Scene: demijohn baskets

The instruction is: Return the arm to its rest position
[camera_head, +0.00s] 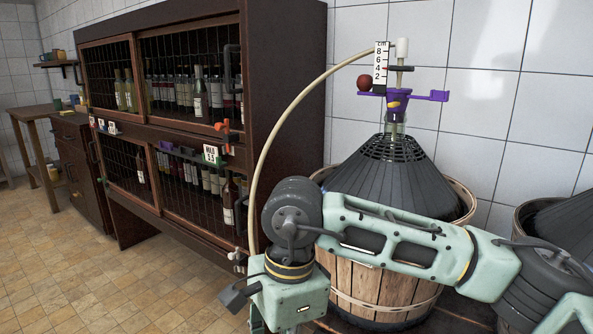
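My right arm (390,240) comes in from the lower right and reaches across in front of a demijohn in a wooden basket. Its pale green link ends at a dark grey joint (292,212), and a pale green housing (290,302) hangs below that at the bottom edge. The arm's further end is cut off by the frame, so my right gripper's fingers do not show. My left arm and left gripper are not in view.
The demijohn (395,175) stands in a slatted basket (375,292), with a purple clamp (398,102) and pale hose (285,125) above. Another dark demijohn (570,230) is at right. A wine cabinet (280,90) stands left; the tiled floor (60,280) is open.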

